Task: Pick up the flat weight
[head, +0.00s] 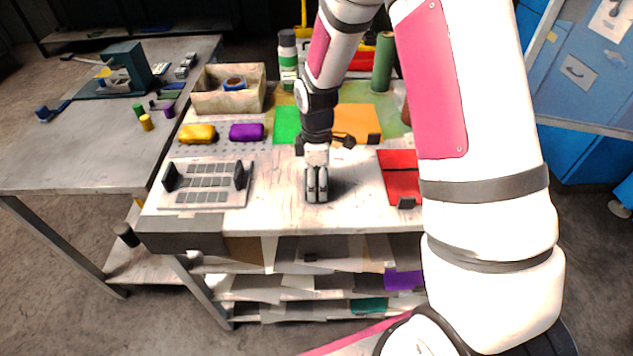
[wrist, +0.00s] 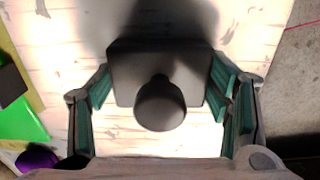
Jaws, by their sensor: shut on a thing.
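The flat weight (wrist: 185,65) is a dark grey rectangular plate with a round knob (wrist: 160,104) on it, in the middle of the wrist view. My gripper (wrist: 162,88) has its green-padded fingers at the left and right sides of the plate and is shut on it. In the head view my gripper (head: 317,188) points down over the front middle of the pale workbench (head: 275,205). I cannot make out the weight there. A dark shadow lies beside the plate in the wrist view; I cannot tell how high the plate is.
A grey slotted rack (head: 205,184) with black end blocks is to the left. Yellow (head: 197,133) and purple (head: 246,132) pieces lie behind it. A red panel (head: 400,172) lies right of my gripper. Green (head: 286,122) and orange (head: 358,122) sheets are behind. Bare benchtop surrounds my gripper.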

